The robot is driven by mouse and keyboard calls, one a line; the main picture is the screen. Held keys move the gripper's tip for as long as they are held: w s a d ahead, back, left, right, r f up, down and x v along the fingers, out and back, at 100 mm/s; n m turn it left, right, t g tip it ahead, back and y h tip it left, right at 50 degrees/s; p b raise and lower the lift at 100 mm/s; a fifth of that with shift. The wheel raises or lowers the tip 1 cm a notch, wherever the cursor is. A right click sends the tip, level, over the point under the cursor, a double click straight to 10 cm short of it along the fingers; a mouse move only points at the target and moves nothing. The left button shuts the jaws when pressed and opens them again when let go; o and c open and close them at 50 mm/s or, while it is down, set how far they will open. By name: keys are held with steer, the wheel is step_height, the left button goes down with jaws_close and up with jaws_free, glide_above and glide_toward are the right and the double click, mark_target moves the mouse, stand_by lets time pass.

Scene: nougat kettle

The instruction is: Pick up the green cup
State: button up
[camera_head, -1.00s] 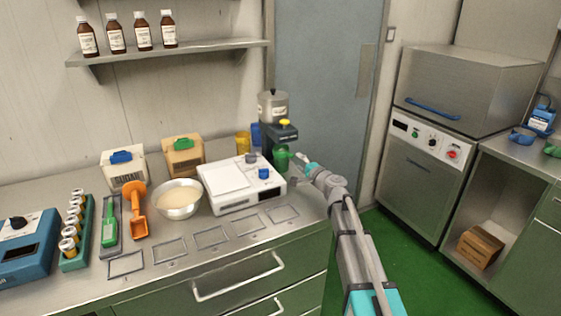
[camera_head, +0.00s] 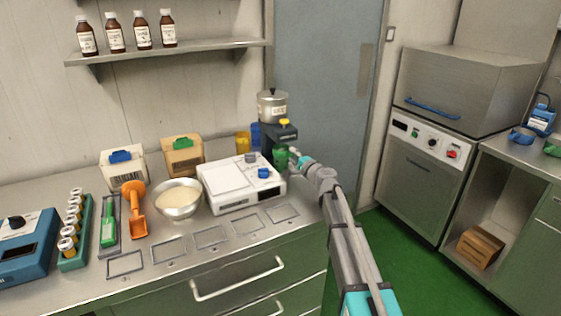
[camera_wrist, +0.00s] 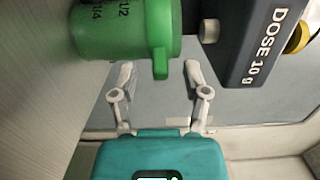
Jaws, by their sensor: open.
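The green cup (camera_head: 280,157) stands upright on the counter at the foot of the dark dispenser (camera_head: 279,134), to the right of the white scale. In the wrist view the cup (camera_wrist: 125,28) appears sideways, with its handle (camera_wrist: 160,62) pointing toward my gripper. My gripper (camera_wrist: 157,68) is open, and its two fingertips lie close to the handle, one on either side of it in the picture. I cannot tell whether they touch it. In the head view my gripper (camera_head: 294,156) is at the cup's right side and partly covers it.
The dispenser, marked "DOSE 10 g" (camera_wrist: 268,40), stands close beside the cup. The white scale (camera_head: 240,183) is on its left. Yellow (camera_head: 242,142) and blue (camera_head: 256,136) cups stand behind. A bowl of powder (camera_head: 178,199) is further left. The counter's right edge is close.

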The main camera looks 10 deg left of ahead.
steer(key=shift+w+a, duration=0.15)
steer(key=shift+w, duration=0.05)
steer(key=shift+c, duration=0.3)
jaws_close()
stand_by(0.3)
